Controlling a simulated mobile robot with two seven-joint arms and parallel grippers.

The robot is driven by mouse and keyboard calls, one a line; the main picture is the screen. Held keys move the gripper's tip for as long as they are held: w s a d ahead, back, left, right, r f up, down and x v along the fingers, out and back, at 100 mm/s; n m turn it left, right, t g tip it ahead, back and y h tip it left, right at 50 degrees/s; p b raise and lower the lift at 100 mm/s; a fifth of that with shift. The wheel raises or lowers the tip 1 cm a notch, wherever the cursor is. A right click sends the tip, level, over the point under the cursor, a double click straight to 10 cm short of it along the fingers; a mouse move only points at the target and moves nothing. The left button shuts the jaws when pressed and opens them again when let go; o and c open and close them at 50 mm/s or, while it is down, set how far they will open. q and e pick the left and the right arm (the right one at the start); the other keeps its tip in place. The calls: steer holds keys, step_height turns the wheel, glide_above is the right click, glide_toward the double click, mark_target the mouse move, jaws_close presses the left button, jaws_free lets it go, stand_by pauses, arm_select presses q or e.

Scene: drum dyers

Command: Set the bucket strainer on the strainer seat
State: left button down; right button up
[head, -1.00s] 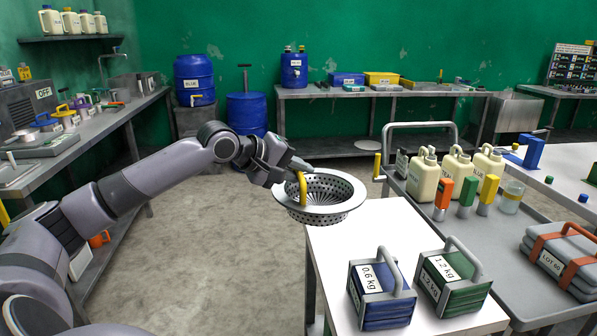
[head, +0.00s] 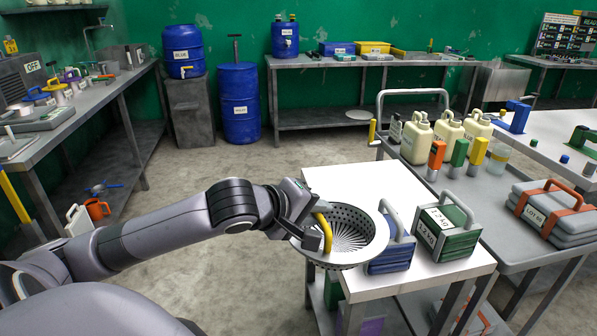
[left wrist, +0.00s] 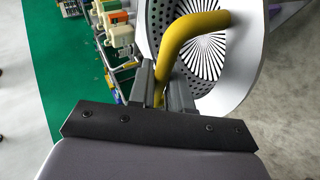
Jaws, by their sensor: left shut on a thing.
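The bucket strainer (head: 358,238) is a grey perforated bowl with a wide rim and a yellow handle (head: 325,232). My left gripper (head: 316,230) is shut on that handle. The strainer is held tilted, over or beside the near left part of the white table, in front of the blue weight; I cannot tell whether it touches either. In the left wrist view the fingers (left wrist: 164,92) close on the yellow handle, with the strainer (left wrist: 232,88) beyond. I cannot make out a strainer seat for certain. My right gripper is not in view.
The white table (head: 350,180) holds a blue weight (head: 392,258) and a green 1.2 kg weight (head: 450,232). A grey cart (head: 500,215) to the right carries cream jugs, coloured-handled tools and a strapped grey stack (head: 550,212). Blue drums (head: 238,100) stand behind. The table's back left is clear.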

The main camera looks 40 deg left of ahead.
arm_select(q)
steer(key=s+d+f, duration=0.2)
steer(key=d, duration=0.3)
steer(key=s+d+f+n+y, duration=0.1)
steer(key=s+d+f, duration=0.1)
steer(key=d, duration=0.3)
steer(key=shift+s+d+f, duration=0.25)
steer(key=shift+d+f, duration=0.15)
steer(key=shift+f, duration=0.4)
